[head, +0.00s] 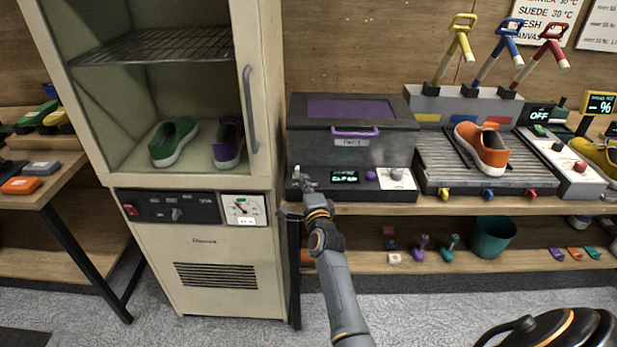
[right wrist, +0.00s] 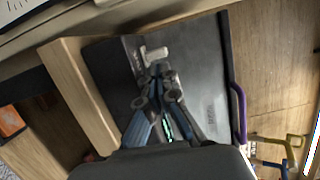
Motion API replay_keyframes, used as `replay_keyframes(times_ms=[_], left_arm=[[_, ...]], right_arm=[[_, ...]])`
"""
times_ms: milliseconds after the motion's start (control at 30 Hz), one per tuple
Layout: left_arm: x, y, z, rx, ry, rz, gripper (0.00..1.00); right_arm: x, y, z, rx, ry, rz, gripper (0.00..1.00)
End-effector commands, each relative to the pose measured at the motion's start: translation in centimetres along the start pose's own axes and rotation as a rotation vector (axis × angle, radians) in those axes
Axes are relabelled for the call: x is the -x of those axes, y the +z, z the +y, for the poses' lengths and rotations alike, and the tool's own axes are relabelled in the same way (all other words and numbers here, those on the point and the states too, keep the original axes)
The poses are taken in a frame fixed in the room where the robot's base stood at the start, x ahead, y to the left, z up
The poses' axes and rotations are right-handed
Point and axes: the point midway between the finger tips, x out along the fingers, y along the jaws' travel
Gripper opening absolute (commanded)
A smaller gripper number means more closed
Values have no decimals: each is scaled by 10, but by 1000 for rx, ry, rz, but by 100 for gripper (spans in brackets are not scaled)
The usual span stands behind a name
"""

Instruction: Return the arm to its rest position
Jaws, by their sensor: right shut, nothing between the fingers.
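My right arm reaches up from the bottom middle in the head view. My right gripper (head: 301,178) is shut and empty at the left end of the front panel of a dark box-shaped machine (head: 344,152) with a purple handle. In the right wrist view, the shut fingertips (right wrist: 158,72) point at a small pale switch (right wrist: 154,53) on the machine's dark face. I cannot tell whether they touch it. The machine's small display (head: 344,177) is lit green. My left gripper is not in view.
A cream cabinet (head: 220,285) with a green shoe (head: 173,141) and a purple shoe (head: 229,143) stands close left of my right arm. An orange shoe (head: 483,148) rests on a ribbed tray (head: 440,162) to the right. A teal bucket (head: 492,237) is on the lower shelf.

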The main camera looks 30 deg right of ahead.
Motion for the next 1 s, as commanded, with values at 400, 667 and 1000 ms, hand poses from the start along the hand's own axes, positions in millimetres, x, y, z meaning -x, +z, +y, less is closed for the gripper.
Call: replay_keyframes(times_ms=[400, 667, 1000], left_arm=[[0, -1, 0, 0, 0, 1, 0], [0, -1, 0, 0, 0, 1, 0], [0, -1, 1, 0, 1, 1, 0]], right_arm=[[42, -5, 0, 0, -2, 6, 0], [50, 10, 44, 101, 78, -40, 0], [151, 62, 264, 650, 435, -364, 0]])
